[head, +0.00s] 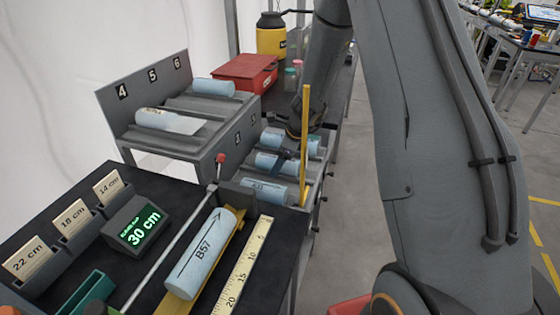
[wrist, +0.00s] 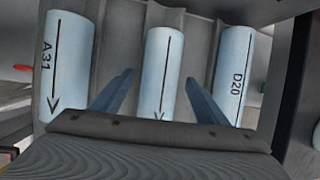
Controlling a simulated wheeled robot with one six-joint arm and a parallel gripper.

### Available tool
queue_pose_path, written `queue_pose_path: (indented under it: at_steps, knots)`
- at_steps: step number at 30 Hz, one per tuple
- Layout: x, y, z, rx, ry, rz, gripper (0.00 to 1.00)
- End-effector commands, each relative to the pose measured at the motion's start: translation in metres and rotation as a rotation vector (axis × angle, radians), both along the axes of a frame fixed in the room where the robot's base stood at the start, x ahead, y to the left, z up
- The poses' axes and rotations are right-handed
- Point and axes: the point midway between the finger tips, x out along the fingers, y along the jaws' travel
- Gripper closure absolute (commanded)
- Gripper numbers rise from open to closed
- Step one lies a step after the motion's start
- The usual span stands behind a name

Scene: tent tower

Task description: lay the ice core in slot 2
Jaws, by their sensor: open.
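In the wrist view three pale blue ice cores lie side by side in the lower rack: one marked A31 (wrist: 68,62), a middle one (wrist: 163,60) with an arrow line, and one marked D20 (wrist: 235,65). My gripper (wrist: 158,82) is open, its fingers on either side of the middle core; I cannot tell whether they touch it. In the head view the lower rack's cores (head: 266,190) are partly hidden by my arm, and its number plates are hard to read. Another core, marked B57 (head: 200,254), lies in a yellow cradle on the dark bench.
The raised rack (head: 112,112) numbered 4, 5, 6 holds two cores. A ruler (head: 246,262), a 30 cm display (head: 138,228) and length cards (head: 73,219) are on the bench. A yellow post (head: 304,145) stands by the lower rack. A red box (head: 245,70) is behind.

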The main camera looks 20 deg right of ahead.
Motion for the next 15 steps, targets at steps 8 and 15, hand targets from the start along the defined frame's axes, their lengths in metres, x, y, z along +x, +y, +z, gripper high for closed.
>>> queue_pose_path:
  at_steps: [8,15]
  knots:
    - [-0.005,-0.004,0.015,0.0,-0.001,0.0,0.32]
    - [-0.018,-0.013,0.05,0.0,-0.002,0.0,0.32]
